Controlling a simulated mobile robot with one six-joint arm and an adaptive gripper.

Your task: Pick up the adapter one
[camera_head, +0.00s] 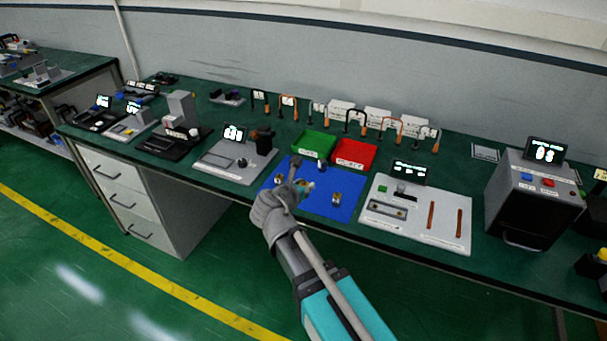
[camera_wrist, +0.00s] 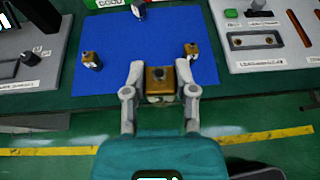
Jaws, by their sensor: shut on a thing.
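My gripper (camera_wrist: 160,88) is shut on a brass, block-shaped adapter (camera_wrist: 160,78) with a dark round top. The adapter sits between the two fingers at the near edge of the blue mat (camera_wrist: 135,40). Whether it touches the mat cannot be told. Two similar brass adapters stand on the mat, one at left (camera_wrist: 91,60) and one at right (camera_wrist: 191,50). A small pale piece (camera_wrist: 138,10) is at the mat's far side. In the head view my gripper (camera_head: 298,189) is over the mat's left part, and the arm hides part of the mat. No label tells which adapter is which.
A green bin (camera_head: 313,144) and a red bin (camera_head: 353,155) stand behind the mat. A white panel (camera_head: 416,212) with copper strips lies at right, and a grey device (camera_head: 228,162) at left. A large grey box unit (camera_head: 530,200) stands farther right. Several cables on stands line the back.

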